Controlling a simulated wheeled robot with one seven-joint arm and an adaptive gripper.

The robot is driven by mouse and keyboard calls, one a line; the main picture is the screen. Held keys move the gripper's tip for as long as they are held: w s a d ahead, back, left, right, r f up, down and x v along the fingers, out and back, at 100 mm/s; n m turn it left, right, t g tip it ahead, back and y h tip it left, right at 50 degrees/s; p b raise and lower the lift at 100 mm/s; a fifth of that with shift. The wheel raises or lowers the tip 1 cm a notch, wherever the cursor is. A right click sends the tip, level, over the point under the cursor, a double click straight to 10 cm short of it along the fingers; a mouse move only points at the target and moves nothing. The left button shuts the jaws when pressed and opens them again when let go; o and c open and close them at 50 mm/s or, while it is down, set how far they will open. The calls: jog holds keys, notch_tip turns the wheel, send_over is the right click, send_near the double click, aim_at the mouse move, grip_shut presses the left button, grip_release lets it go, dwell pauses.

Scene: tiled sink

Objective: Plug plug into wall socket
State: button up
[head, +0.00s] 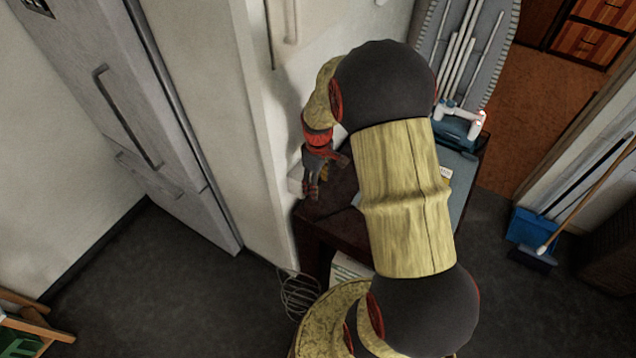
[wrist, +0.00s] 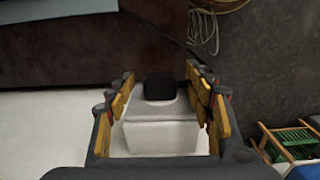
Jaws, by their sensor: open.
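My gripper (wrist: 160,80) is open, with its yellow-padded fingers apart on either side of the picture's middle. Between them in the wrist view is a white box (wrist: 160,135), which looks like the wall socket, against the pale wall. A small black block (wrist: 159,87), possibly the plug, shows at the box's far edge. I cannot tell whether it is seated in the box or only in front of it. Neither finger visibly touches the block. In the head view my gripper (head: 323,178) is beside the white box (head: 296,180) on the wall; the black block cannot be made out there.
A dark brown table (head: 335,195) stands close to the wall under my gripper. An ironing board (head: 455,50) leans behind it. A grey fridge (head: 120,110) is at the left. Coiled wire (head: 298,295) lies low beside the table. Dark floor at lower left is mostly clear.

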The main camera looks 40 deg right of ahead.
notch_tip(320, 180, up, 12)
dwell(0.6)
dwell(0.5)
jog(key=s+a+r+m+t, duration=0.2)
jog(key=s+a+r, duration=0.5)
jog(key=a, duration=0.3)
jog(key=s+a+r+m+t, duration=0.1)
jog(key=s+a+r+t, duration=0.2)
jog(key=s+a+r, duration=0.5)
notch_tip(320, 180, up, 2)
jog(key=a, duration=0.3)
jog(key=shift+s+r+m+t, duration=0.15)
jog(key=shift+s+m+t, duration=0.15)
jog(key=shift+m, duration=0.1)
